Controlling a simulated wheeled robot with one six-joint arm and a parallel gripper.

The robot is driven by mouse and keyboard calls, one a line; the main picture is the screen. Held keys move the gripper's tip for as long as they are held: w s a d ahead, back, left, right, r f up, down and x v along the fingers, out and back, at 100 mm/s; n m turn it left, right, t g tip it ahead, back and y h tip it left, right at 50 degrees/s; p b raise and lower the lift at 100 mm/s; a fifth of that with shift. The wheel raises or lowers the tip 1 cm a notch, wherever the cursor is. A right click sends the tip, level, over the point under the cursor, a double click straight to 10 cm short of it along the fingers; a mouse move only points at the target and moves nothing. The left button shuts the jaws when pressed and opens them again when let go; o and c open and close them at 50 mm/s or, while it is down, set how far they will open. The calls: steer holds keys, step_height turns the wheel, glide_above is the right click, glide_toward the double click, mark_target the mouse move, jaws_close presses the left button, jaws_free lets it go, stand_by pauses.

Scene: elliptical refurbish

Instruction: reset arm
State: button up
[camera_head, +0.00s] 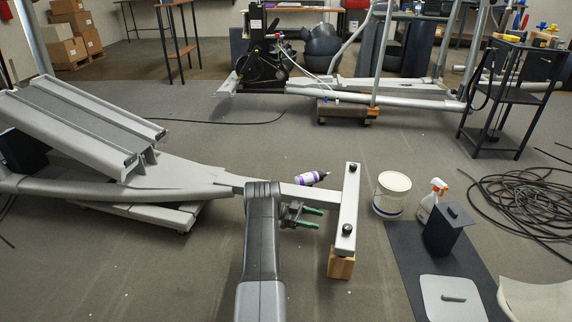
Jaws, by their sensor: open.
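My arm comes up from the bottom middle of the head view. My gripper (312,218) is at its end and points right, with two green-tipped fingers apart and nothing seen between them. It shows in front of the grey elliptical frame (170,182), just left of that frame's end crossbar (347,212). I cannot tell whether the gripper touches the frame. The crossbar's near end rests on a wooden block (341,264).
A purple-and-white bottle (307,178), a white bucket (391,194) and a spray bottle (432,199) stand or lie nearby. A dark mat (408,256) lies at right, with a black box (442,232) there. Coiled cable (525,210) covers the right floor. A black cart (510,88) stands behind.

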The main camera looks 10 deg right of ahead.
mark_target(347, 226)
steer(key=b+x, duration=0.2)
steer(key=x, duration=1.1)
steer(key=shift+d, duration=0.1)
steer(key=shift+r, duration=0.1)
